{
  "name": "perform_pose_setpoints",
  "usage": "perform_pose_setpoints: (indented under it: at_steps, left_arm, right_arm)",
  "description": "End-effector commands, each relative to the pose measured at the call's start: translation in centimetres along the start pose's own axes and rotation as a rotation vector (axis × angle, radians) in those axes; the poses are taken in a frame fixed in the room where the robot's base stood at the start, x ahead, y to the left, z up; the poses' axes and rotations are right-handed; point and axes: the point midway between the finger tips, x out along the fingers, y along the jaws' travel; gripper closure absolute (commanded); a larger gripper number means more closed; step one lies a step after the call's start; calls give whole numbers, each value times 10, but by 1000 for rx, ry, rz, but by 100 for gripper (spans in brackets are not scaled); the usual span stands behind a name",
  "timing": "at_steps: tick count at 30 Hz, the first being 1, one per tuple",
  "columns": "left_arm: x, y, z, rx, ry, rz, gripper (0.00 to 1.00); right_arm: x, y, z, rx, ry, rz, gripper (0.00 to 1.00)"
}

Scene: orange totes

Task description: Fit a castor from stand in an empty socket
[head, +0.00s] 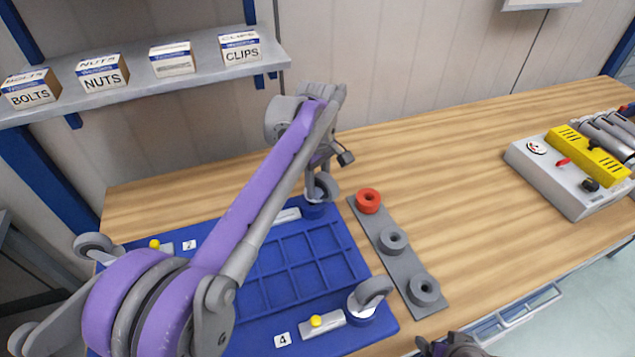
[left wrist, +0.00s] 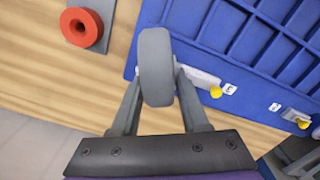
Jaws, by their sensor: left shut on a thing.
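My left gripper (left wrist: 157,105) is shut on a castor with a grey wheel (left wrist: 157,65); its fingers pinch both sides. In the head view this castor (head: 325,186) is at the far right corner of the blue tote (head: 348,245), over a dark blue round socket (head: 314,211); I cannot tell whether it is seated. Another castor (head: 370,291) is in the near right corner by label 4, and a further wheel (head: 92,244) shows at the far left corner. The grey stand (head: 408,268) holds a red ring (head: 368,201) and two grey rings, with no castor on them. My right gripper (head: 455,346) shows only partly.
Latches with yellow knobs (head: 316,321) lie beside the sockets. My left arm hides much of the tote's left side. A grey box with a yellow top (head: 588,157) stands at the right. A shelf (head: 200,72) with cartons is at the back left. The table between is clear.

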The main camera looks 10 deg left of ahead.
Motion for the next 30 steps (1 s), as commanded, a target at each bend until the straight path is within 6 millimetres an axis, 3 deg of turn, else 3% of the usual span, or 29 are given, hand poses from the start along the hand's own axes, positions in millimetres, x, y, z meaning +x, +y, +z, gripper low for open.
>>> perform_pose_setpoints:
  at_steps: [30]
  left_arm:
    - [30, 0, 2, 1, -4, -1, 100]
  right_arm:
    - [13, 0, 11, 0, -8, 0, 20]
